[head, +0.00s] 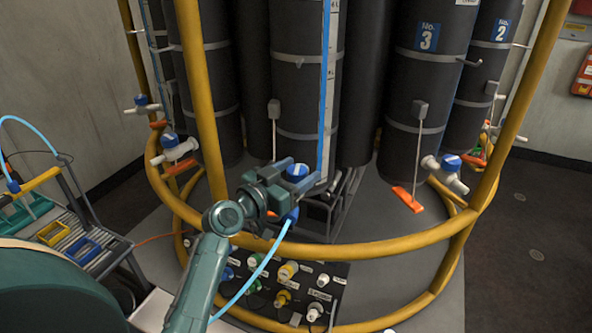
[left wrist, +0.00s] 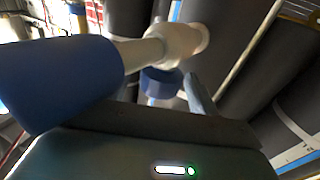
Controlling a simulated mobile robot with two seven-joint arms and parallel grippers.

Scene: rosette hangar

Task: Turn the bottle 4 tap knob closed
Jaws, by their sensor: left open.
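A blue tap knob (head: 297,172) shows at my left gripper (head: 293,178), in front of the central dark bottle (head: 300,105). No number shows on this bottle, so I cannot tell from a label that it is bottle 4. The gripper is open, its fingers close about the knob; contact is unclear. In the left wrist view a large blue knob (left wrist: 60,80) fills the left side, with a white tap body (left wrist: 172,45) beyond it. A second blue part (left wrist: 160,82) sits below that body, beside a dark finger (left wrist: 198,97). My right gripper is not in view.
A yellow tubular rail (head: 370,252) curves around the bottles in front. Bottles labelled 3 (head: 428,37) and 2 (head: 501,30) stand right, with another blue-knobbed tap (head: 450,164). A panel of plugs (head: 285,285) lies low in front. A rack (head: 80,245) stands left.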

